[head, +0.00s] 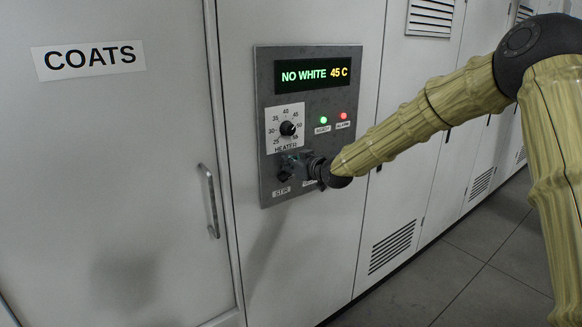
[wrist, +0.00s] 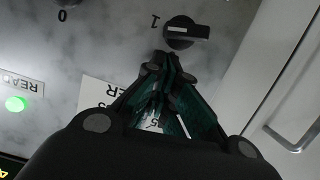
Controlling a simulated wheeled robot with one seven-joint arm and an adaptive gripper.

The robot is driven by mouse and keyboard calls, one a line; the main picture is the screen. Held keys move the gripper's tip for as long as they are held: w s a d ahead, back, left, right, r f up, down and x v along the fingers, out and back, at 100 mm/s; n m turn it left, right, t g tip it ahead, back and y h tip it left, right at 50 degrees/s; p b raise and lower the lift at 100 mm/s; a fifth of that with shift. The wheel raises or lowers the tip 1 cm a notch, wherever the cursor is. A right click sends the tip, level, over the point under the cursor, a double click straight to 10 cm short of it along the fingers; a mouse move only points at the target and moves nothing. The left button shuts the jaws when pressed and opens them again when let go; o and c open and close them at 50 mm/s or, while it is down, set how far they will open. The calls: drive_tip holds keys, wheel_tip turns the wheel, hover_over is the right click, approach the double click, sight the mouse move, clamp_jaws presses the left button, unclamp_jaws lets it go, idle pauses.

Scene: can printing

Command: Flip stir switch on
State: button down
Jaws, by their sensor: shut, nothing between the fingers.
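The stir switch (wrist: 185,32) is a black rotary knob at the top of the wrist view. Its white pointer lies on the left half of its bar, towards the printed "1" beside it. In the head view, the STIR label (head: 283,192) shows at the panel's lower left, and my arm's end hides most of the knob above it. My gripper (wrist: 166,62) is shut and empty, its fingertips just below the knob in the wrist view. It also shows in the head view (head: 288,169) at the panel. I cannot tell if the tips touch the knob.
The grey panel (head: 307,91) carries a display reading "NO WHITE 45 C", a heater dial (head: 288,128), a lit green lamp (head: 323,120) and a lit red lamp (head: 343,116). A second knob is cut off beside a "0" in the wrist view. A door handle (head: 209,201) stands out left.

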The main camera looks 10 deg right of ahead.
drive_tip(key=r, duration=0.2)
drive_tip(key=shift+s+a+r, duration=0.25)
drive_tip(key=shift+s+r, duration=0.1)
drive_tip(key=shift+r, duration=0.05)
drive_tip(key=b+v, duration=0.3)
drive_tip(key=v, duration=0.6)
drive_tip(key=shift+s, duration=0.45)
drive_tip(key=shift+a, duration=0.1)
drive_tip(key=shift+f, duration=0.1)
